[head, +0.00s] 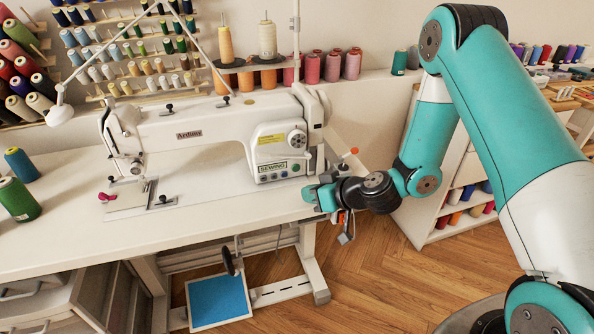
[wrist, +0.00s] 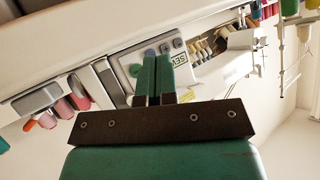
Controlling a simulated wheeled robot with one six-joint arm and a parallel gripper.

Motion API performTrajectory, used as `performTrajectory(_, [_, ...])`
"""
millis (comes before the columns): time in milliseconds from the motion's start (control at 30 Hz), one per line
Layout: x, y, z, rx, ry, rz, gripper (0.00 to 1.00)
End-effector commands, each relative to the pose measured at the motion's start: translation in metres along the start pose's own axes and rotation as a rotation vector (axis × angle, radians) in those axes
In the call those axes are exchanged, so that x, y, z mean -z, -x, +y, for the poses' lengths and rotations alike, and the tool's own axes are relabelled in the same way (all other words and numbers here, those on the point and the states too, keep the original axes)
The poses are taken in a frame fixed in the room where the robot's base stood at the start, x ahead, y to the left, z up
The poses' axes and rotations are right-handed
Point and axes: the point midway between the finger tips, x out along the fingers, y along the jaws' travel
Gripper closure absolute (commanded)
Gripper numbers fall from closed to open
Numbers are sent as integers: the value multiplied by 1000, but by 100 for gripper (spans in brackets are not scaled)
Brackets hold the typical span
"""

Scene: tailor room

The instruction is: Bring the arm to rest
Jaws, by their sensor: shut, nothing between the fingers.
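My arm reaches in from the right side of the head view and bends down toward the right end of the sewing table. My gripper (head: 314,196) is beside the right end of the white sewing machine (head: 215,122), near the table's right edge. In the wrist view, the two green fingers of my gripper (wrist: 157,58) lie close together with nothing between them. The sewing machine's control panel (wrist: 181,53) shows behind the fingers, tilted in the picture.
The sewing table (head: 75,230) carries green (head: 18,200) and blue (head: 21,164) thread spools at its left. A thread rack (head: 125,60) stands behind. A white shelf unit (head: 455,205) with spools is at the right. Bare wooden floor (head: 370,285) lies below my gripper.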

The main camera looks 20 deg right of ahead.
Motion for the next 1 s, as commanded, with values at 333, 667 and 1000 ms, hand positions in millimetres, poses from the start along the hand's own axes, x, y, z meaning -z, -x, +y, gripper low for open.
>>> performTrajectory(333, [0, 0, 0, 0, -1, -1, 100])
performTrajectory(667, [34, 13, -32, 93, 21, -33, 100])
performTrajectory(1000, [121, 130, -178, 360, 87, -417, 100])
